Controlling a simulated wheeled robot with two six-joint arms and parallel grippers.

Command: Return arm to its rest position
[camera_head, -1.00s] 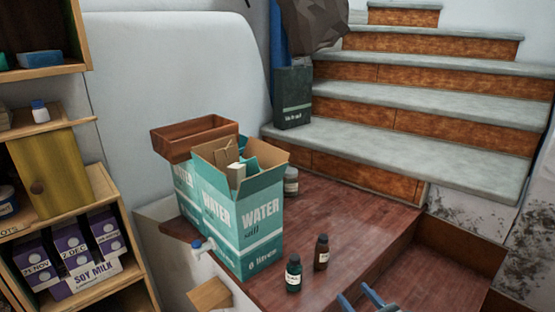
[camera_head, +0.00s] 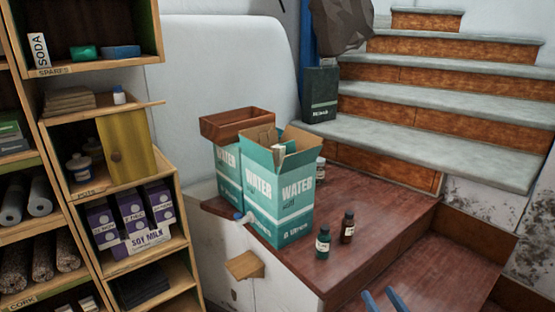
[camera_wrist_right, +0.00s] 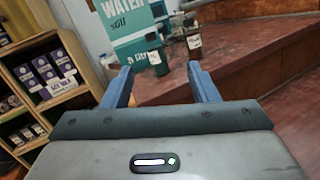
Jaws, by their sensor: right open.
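My right gripper (camera_head: 383,300) shows at the bottom edge of the head view, only its blue fingertips in sight. In the right wrist view its two blue fingers (camera_wrist_right: 160,88) are spread apart with nothing between them. It is in front of the dark red wooden landing (camera_head: 390,225), apart from the bottles and boxes there. The rest of my right arm is hidden below the head view. My left gripper is in no view.
An open teal water box (camera_head: 292,215) stands on the landing, with a brown wooden box (camera_head: 238,124) behind. Two small dark bottles (camera_head: 323,242) (camera_head: 347,227) stand near its front edge. Shelves (camera_head: 165,262) with soy milk cartons (camera_head: 131,205) are at left. Stairs (camera_head: 440,150) rise at right.

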